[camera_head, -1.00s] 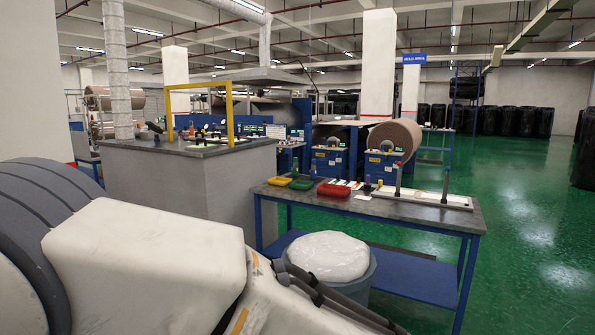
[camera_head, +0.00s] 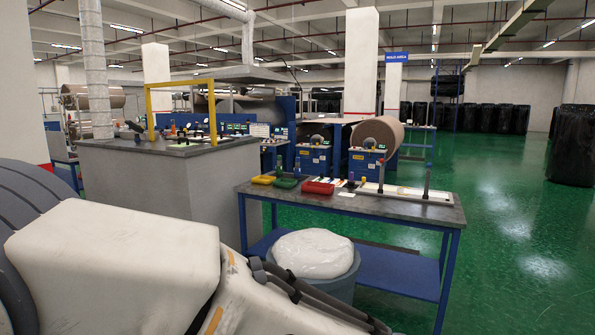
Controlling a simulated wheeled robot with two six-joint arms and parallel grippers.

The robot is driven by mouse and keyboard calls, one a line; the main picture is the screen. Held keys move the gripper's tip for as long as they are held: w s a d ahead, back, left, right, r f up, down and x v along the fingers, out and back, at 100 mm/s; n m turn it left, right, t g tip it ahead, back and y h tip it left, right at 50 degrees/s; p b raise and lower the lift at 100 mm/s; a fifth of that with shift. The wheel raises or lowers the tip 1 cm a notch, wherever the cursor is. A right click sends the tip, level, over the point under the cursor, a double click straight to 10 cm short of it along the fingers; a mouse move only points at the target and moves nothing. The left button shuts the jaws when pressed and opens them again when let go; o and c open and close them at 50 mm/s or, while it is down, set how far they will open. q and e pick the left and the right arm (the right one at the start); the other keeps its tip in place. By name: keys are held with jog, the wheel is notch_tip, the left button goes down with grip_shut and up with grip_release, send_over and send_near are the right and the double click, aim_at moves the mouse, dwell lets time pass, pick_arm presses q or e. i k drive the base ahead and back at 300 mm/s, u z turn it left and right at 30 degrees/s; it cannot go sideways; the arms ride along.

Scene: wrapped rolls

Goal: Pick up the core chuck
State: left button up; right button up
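I cannot single out the core chuck; the parts on the benches are too small to tell. A grey-topped table with blue legs (camera_head: 400,213) stands right of centre. On it is a white board (camera_head: 408,191) with two dark upright posts, the left one (camera_head: 381,177) and the right one (camera_head: 427,181). Small dark and coloured parts lie left of the board. Part of my own arm, white and grey, fills the lower left. Neither gripper is in view.
A grey counter (camera_head: 165,190) with a yellow frame is at left. Green floor (camera_head: 520,240) is open at right.

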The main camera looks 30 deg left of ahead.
aim_at(296, 170)
jog(key=z, duration=0.25)
jog(key=k, duration=0.3)
jog(key=z, duration=0.55)
jog(key=i, duration=2.35)
jog(key=u, duration=0.4)
jog(key=i, duration=2.1)
jog(key=u, duration=0.25)
jog(key=i, duration=2)
jog(key=u, duration=0.2)
jog(key=i, duration=1.95)
jog(key=u, duration=0.45)
jog(key=i, duration=1.85)
jog(key=u, duration=0.45)
